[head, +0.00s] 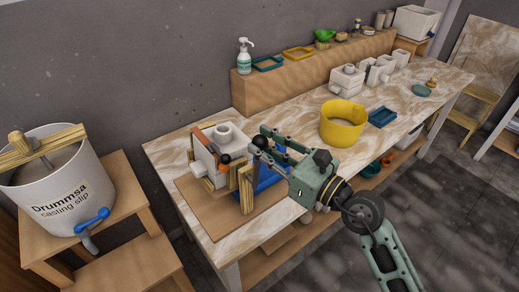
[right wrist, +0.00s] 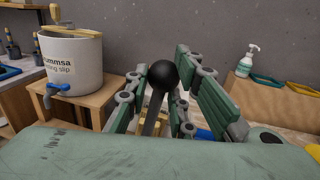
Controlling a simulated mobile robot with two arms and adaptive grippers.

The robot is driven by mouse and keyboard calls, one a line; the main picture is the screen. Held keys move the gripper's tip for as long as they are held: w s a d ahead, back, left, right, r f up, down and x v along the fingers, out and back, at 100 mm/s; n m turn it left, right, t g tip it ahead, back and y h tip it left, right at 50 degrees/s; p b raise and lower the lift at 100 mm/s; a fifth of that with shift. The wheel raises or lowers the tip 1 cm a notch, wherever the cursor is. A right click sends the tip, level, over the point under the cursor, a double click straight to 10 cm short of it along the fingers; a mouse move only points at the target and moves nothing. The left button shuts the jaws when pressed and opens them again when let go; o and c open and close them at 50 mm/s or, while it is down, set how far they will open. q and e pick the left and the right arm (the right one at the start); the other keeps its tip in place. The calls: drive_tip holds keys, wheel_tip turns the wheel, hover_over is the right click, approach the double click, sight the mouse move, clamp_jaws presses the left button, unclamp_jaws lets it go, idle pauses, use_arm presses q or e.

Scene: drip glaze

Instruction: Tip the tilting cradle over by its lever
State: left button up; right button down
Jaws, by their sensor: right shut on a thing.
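The tilting cradle (head: 246,190) is a wooden frame on a brown board, holding a white block-shaped mould (head: 218,148) with a round opening on top. The mould looks upright. The lever is a grey rod with a black ball knob (right wrist: 162,75), which also shows in the head view (head: 261,142). My right gripper (head: 263,145) reaches in from the right and is shut on the lever, its green fingers on either side of the rod just below the knob. Part of the rod is hidden by the fingers. My left gripper is not in view.
A blue tray (head: 270,180) lies beside the cradle, partly behind my gripper. A casting slip bucket (head: 60,185) stands on a wooden stand at left. A raised shelf (head: 300,75) runs along the wall.

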drive_tip(key=shift+w+d+f+m+t+b, duration=1.1)
drive_tip(key=shift+w+d+f+m+b, duration=1.4)
drive_tip(key=shift+d+f+m, duration=2.45)
wheel_tip(320, 180, down, 9)
drive_tip(key=w+a+m+t+h+b, duration=0.1)
drive_tip(key=m+t+h+b, duration=0.1)
drive_tip(key=m, duration=1.2)
drive_tip(key=shift+a+h, duration=0.15)
drive_tip(key=shift+h, duration=0.25)
drive_tip(key=c, duration=1.7)
unclamp_jaws()
drive_tip(key=shift+o, duration=0.3)
drive_tip(key=shift+r, duration=0.15)
